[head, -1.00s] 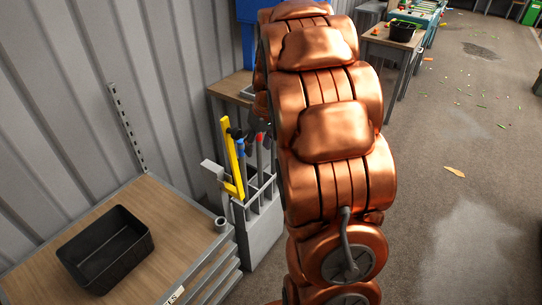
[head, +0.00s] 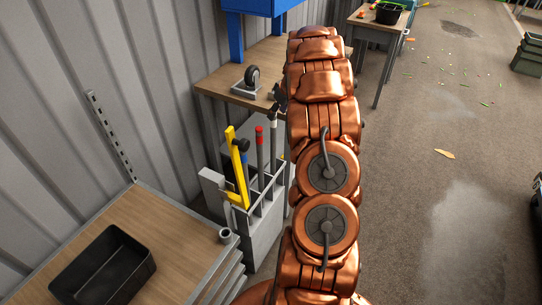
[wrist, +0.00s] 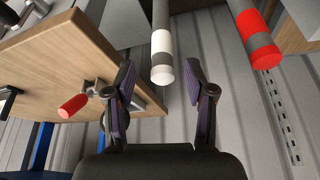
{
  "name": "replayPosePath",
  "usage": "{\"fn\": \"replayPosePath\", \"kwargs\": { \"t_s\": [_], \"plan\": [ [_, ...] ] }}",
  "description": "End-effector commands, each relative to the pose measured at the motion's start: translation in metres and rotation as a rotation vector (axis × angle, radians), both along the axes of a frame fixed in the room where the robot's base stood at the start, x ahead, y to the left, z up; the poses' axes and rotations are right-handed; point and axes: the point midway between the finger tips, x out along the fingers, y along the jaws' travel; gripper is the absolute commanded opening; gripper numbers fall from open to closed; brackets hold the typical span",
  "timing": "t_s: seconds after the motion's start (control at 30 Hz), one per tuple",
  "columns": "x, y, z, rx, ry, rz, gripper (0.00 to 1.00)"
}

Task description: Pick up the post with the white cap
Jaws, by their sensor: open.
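The post with the white cap (wrist: 161,45) shows in the wrist view, white with a grey band, its capped end pointing at my gripper (wrist: 160,88). My gripper is open, with one finger on each side of the line of this post; I cannot tell whether the cap end is between the fingertips or just beyond them. In the head view the post (head: 273,145) stands in the grey rack (head: 262,222), close beside my arm. My gripper is mostly hidden by the arm there.
A red-capped post (wrist: 258,40) is close by on the right in the wrist view.

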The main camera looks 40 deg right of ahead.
Motion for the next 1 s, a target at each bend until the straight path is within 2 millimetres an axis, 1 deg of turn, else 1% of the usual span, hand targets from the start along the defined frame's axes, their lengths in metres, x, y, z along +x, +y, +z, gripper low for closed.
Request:
{"fn": "replayPosePath", "kwargs": {
  "t_s": [0.1, 0.37, 0.5, 0.63, 0.8, 1.0],
  "plan": [
    [0.004, 0.0, -0.01, 0.001, 0.003, 0.0, 0.54],
    [0.013, 0.003, -0.026, 0.004, 0.004, 0.0, 0.54],
    [0.022, 0.004, -0.039, 0.003, 0.004, 0.0, 0.54],
    [0.026, 0.004, -0.053, 0.003, 0.003, -0.001, 0.54],
    [0.029, 0.004, -0.06, 0.001, 0.002, -0.001, 0.54],
    [0.029, 0.004, -0.061, 0.001, 0.002, -0.001, 0.54]
  ]
}}
